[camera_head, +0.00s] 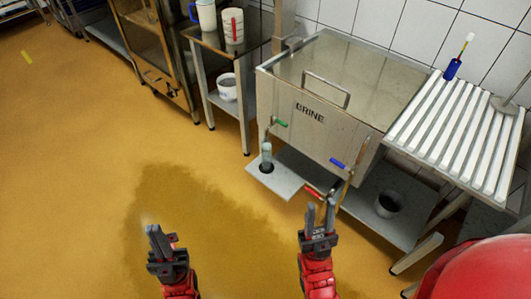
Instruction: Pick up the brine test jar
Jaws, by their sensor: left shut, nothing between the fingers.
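A small bluish-grey, cylindrical jar (266,154) stands upright on a flat grey ledge (286,186) at the front left of the steel brine tank (322,98). A dark ring or opening shows around its foot; it is too small to tell which. It looks like the brine test jar. My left gripper (157,238) is shut and empty above the floor, to the lower left of the jar and apart from it. My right gripper (320,216) is in front of the tank, to the lower right of the jar, with its fingers apart and nothing seen between them.
Green (280,122), blue (338,163) and red (313,193) handles stick out at the tank's front. A ribbed draining table (455,135) stands right. A bucket (388,204) sits on the shelf below. A side table (222,47) stands left. The left floor is open, with a dark patch.

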